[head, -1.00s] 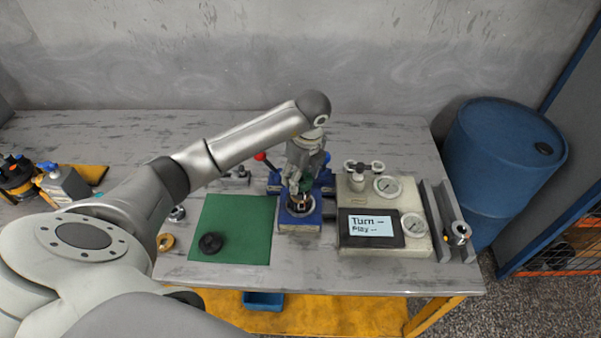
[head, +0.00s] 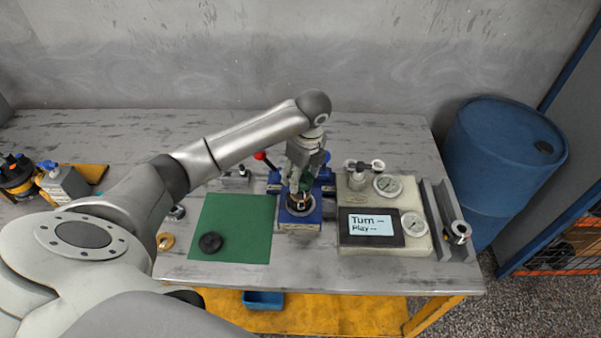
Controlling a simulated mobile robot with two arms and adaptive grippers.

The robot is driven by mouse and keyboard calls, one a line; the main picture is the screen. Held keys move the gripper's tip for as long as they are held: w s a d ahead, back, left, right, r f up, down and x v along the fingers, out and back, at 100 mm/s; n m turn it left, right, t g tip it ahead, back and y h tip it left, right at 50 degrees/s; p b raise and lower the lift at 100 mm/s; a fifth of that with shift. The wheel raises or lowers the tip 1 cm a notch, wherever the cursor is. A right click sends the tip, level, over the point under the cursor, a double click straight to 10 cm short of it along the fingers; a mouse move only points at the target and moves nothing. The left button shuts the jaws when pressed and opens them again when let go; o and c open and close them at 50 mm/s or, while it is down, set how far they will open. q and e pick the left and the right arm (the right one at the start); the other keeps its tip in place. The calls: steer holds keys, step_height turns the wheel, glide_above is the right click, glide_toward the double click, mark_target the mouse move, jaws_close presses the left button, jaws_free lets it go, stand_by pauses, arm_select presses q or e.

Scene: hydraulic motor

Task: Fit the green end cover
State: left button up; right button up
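My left gripper (head: 301,188) points down over the blue fixture (head: 299,222) in the middle of the table. A small green part, apparently the green end cover (head: 307,182), shows between its fingers, and the fingers appear closed on it. The cover is just above the dark round opening of the motor body (head: 301,206) in the fixture. The gripper hides most of the cover, and I cannot tell if it touches the body. My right gripper is not in view.
A green mat (head: 235,225) left of the fixture holds a black ring (head: 210,243). A brass ring (head: 166,241) lies beside it. A gauge panel with a screen (head: 371,226) stands right of the fixture. A grey rack (head: 446,222) is at the right edge.

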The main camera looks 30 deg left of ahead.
arm_select(q)
steer(key=shift+f+b, duration=0.8)
steer(key=shift+f, duration=0.2)
stand_by(1.8)
steer(key=o, duration=1.3)
steer(key=shift+o, duration=0.3)
steer(key=o, duration=0.3)
steer(key=shift+o, duration=0.2)
steer(key=shift+r, duration=0.15)
steer(key=shift+r+p, duration=1.9)
steer(key=shift+r, duration=0.7)
